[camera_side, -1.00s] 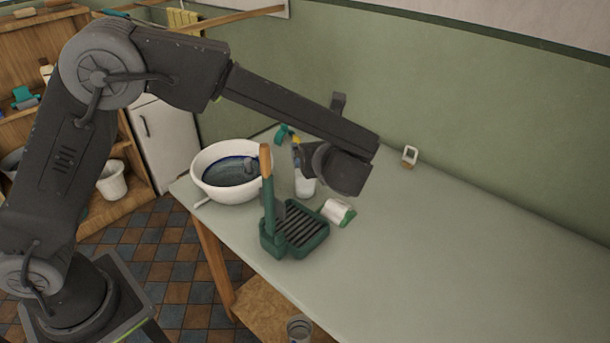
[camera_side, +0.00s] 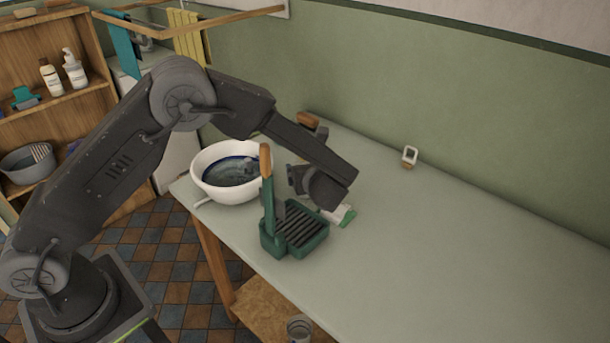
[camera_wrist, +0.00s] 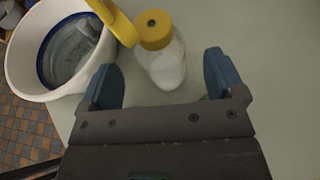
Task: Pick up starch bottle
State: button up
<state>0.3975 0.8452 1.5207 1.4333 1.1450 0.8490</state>
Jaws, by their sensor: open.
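The starch bottle is most likely the whitish, see-through bottle (camera_wrist: 166,66) with a yellow cap in the wrist view. It appears upright on the table, between and just ahead of my fingertips, with a gap on either side. My gripper (camera_wrist: 160,68) is open and empty, its two blue fingers spread left and right of the bottle. In the side view my gripper (camera_side: 294,180) is low behind the green rack, and the bottle is hidden behind it and my wrist.
A white basin (camera_side: 203,186) with bluish water stands left; it also shows in the wrist view (camera_wrist: 22,75). A green rack (camera_side: 308,249) with an upright wooden-topped handle (camera_side: 266,165) is in front. A white-and-green item (camera_side: 347,217) lies close by.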

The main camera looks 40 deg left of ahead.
jog(key=x, duration=0.5)
jog(key=shift+s+d+f, duration=0.1)
jog(key=shift+f, duration=0.25)
jog(key=shift+c, duration=0.4)
jog(key=c, duration=1)
notch_tip(320, 180, up, 10)
jog(key=shift+r, duration=0.1)
